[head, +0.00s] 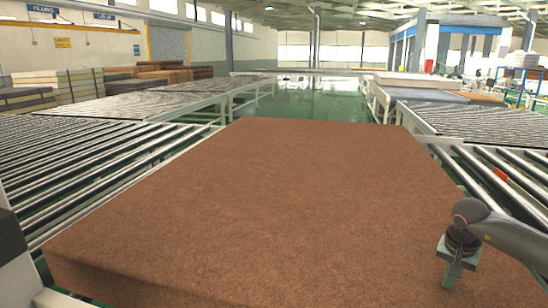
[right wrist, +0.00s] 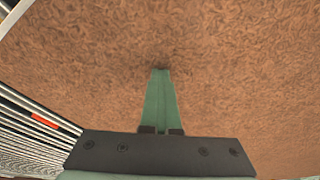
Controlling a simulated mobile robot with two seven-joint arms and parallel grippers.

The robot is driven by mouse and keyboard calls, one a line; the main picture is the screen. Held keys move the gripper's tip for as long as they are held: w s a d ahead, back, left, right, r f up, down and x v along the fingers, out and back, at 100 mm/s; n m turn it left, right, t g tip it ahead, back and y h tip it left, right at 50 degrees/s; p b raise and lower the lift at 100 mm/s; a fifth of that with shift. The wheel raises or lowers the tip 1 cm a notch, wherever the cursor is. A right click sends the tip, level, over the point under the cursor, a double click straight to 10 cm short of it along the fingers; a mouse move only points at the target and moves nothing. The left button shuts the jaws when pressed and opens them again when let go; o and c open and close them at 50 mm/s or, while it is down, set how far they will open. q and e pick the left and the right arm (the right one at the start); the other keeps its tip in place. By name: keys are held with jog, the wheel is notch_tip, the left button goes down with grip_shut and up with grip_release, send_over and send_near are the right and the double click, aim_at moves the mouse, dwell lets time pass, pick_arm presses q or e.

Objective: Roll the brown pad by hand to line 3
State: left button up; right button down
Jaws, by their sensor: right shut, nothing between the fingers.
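The brown pad (head: 250,190) is a large, thick rectangular slab that fills the middle and front of the head view. It lies flat, with roller conveyors on both sides. My right gripper (head: 452,280) is at the pad's right front part, fingers pointing down. In the right wrist view the brown pad (right wrist: 220,60) fills most of the picture. The green fingers of my right gripper (right wrist: 160,72) are together with nothing between them, and their tips appear at or very close to the pad's surface. My left gripper does not show.
A roller conveyor (head: 90,150) runs along the left, and another (head: 500,165) along the right with a red mark (head: 502,175). Stacked pads (head: 65,84) stand at the back left. More pads (head: 425,95) lie on the right line farther back. Green floor (head: 310,100) is open beyond the pad.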

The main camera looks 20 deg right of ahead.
aim_at(462, 290)
jog(key=shift+s+d+f, duration=0.25)
jog(key=shift+s+f, duration=0.1)
jog(key=shift+d, duration=0.1)
jog(key=shift+s+d+r, duration=0.1)
jog(key=shift+s+d, duration=0.2)
jog(key=shift+d, duration=0.3)
jog(key=shift+s+d+r, duration=0.1)
jog(key=shift+s+d, duration=0.2)
jog(key=shift+d, duration=0.25)
jog(key=shift+w+a, duration=0.15)
jog(key=shift+a, duration=0.1)
jog(key=shift+w+r+p, duration=0.1)
jog(key=shift+r+p, duration=0.3)
jog(key=shift+p, duration=0.2)
notch_tip(462, 290, up, 4)
jog(key=p, duration=0.4)
jog(key=shift+d+r, duration=0.1)
jog(key=shift+r, duration=1.1)
